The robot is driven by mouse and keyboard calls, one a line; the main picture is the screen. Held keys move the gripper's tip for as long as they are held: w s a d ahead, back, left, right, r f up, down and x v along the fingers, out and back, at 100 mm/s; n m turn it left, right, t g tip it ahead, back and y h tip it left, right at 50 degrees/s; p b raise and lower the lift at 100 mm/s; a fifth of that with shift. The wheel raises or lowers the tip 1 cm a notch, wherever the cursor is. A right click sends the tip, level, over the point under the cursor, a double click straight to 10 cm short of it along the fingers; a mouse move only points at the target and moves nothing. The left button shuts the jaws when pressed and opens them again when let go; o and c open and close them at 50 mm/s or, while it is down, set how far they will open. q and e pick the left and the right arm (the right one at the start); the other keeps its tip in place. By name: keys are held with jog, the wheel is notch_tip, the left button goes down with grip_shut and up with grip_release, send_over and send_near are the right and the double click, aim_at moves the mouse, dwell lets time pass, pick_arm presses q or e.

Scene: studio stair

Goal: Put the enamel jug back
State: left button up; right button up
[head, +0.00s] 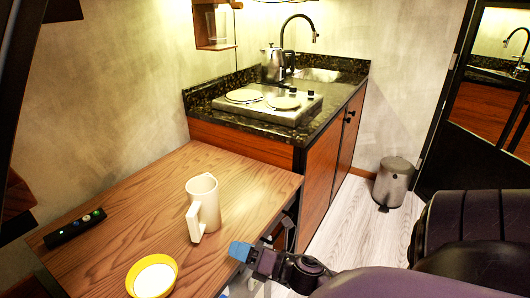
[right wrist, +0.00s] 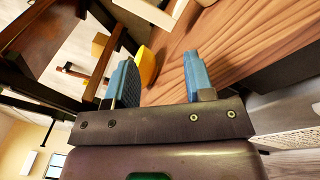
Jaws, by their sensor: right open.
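The cream-white enamel jug (head: 207,198) stands upright on the wooden table (head: 130,195), its handle toward the front of the table. My right gripper (head: 240,252) is at the table's right edge, to the right of and nearer than the jug, apart from it. In the right wrist view its blue fingers (right wrist: 161,75) are spread with nothing held between them. A pale shape at the top of that view may be part of the jug; I cannot tell. My left gripper is not in view.
A yellow bowl (head: 152,278) with white inside stands at the table's front. A black strip with buttons (head: 75,229) lies at the left. Beyond the table are a hotplate (head: 268,103), a metal kettle (head: 272,65) and a sink (head: 317,75). A bin (head: 394,182) stands on the floor.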

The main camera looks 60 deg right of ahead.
jog(key=s+a+f+m+g+h, duration=0.1)
jog(key=s+a+f+m+g, duration=0.2)
jog(key=m, duration=1)
jog(key=s+a+f+m+g+h, duration=0.2)
jog(key=s+a+f+m+g, duration=0.2)
jog(key=s+f+m, duration=0.5)
jog(key=s+a+m, duration=0.2)
jog(key=s+m, duration=0.1)
jog(key=m, duration=0.2)
jog(key=shift+a+g+h, duration=0.2)
jog(key=shift+g+h, duration=0.1)
jog(key=shift+f, duration=0.1)
